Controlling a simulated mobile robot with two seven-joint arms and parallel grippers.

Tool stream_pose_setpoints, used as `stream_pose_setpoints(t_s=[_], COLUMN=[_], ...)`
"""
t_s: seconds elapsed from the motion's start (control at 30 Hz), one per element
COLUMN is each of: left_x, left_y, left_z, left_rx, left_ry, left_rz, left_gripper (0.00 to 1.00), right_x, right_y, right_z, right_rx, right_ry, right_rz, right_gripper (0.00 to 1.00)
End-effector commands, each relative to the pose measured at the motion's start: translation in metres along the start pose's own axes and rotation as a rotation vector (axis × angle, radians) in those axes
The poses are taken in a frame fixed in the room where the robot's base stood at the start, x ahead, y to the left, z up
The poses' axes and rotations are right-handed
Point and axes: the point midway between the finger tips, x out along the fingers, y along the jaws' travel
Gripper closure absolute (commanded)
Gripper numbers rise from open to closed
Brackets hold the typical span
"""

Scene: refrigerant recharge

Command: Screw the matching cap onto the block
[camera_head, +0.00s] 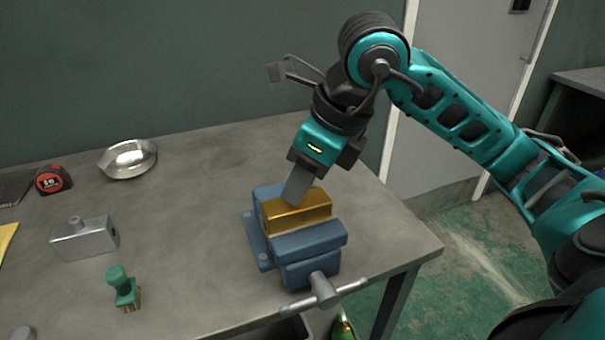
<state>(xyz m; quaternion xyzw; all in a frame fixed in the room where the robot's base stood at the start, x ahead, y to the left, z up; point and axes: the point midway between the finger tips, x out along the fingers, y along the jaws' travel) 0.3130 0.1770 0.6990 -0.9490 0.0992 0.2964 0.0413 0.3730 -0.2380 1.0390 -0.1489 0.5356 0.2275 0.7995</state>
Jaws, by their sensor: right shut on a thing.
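A brass-coloured block (300,213) is clamped in a blue vise (318,239) near the right end of the table. My right gripper (294,196) comes down, tilted, onto the block's upper left part. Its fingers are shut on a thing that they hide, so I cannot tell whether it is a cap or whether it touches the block. A silver-grey block (90,241) with a small round stub on top and a dark hole in its right end lies at the left. My left gripper is not in view.
A steel bowl (128,160) and a tape measure (52,181) lie at the back left. The vise's handle (323,290) juts past the front edge. The table between brush and vise is clear.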

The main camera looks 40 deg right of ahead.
Motion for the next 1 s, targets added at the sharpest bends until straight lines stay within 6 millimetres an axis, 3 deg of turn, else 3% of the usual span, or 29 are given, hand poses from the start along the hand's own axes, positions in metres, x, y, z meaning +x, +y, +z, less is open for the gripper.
stream_pose_setpoints(t_s=[0.43, 0.8, 1.0], left_x=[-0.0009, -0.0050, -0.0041], left_y=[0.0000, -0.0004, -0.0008], left_z=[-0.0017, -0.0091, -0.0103], left_rx=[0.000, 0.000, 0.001], left_ry=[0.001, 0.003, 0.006], left_rz=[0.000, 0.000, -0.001], left_gripper=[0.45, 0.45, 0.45], right_x=[-0.0017, -0.0021, -0.0016], right_y=[-0.0036, -0.0041, -0.0051], right_z=[0.0013, 0.0011, 0.0007], right_rx=[0.078, 0.373, 0.395], right_ry=[-0.005, -0.005, -0.007], right_rz=[-0.042, -0.164, -0.174], right_gripper=[0.98, 0.98, 0.98])
